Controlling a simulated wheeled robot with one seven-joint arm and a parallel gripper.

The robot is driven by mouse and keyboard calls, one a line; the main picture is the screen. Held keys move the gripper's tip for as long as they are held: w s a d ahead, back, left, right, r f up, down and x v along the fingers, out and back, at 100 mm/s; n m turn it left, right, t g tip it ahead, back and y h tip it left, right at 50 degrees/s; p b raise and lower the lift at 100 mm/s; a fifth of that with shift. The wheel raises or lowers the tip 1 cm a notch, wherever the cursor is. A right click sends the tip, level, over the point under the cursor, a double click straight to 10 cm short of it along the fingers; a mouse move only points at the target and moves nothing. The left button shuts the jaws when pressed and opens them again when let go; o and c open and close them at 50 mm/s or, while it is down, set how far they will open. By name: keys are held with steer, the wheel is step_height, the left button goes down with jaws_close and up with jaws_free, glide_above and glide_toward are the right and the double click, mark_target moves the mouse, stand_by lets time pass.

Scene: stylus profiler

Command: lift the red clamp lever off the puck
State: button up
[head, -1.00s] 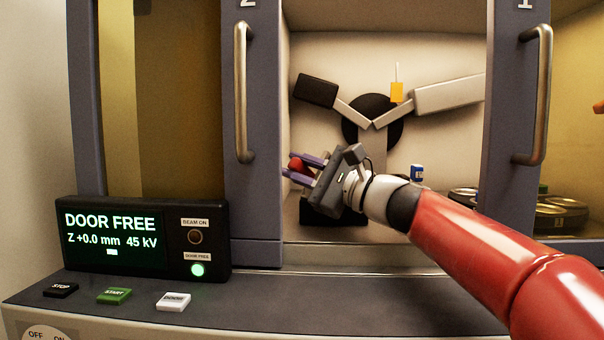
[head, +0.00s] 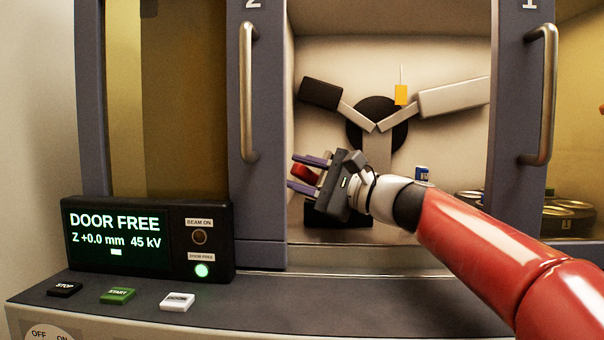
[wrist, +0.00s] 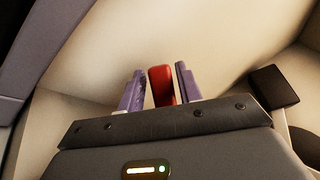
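The red clamp lever (head: 304,174) shows between the purple fingers of my gripper (head: 300,174) inside the open chamber. My gripper is open around the lever. The puck cannot be made out; my gripper hides the area below. A dark block (head: 338,216) shows beneath my gripper.
Door frames with metal handles (head: 249,92) and (head: 540,95) border the opening. Behind is a dark disc with two arms (head: 455,97) and an orange tag (head: 401,95). A small blue item (head: 421,173) and round discs (head: 570,212) lie right. The display (head: 115,232) reads DOOR FREE.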

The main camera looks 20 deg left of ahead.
mark_target(301, 164)
steer(key=shift+o, duration=0.6)
steer(key=shift+r, duration=0.1)
step_height(301, 164, up, 20)
steer(key=p, duration=0.7)
steer(key=shift+p, duration=0.4)
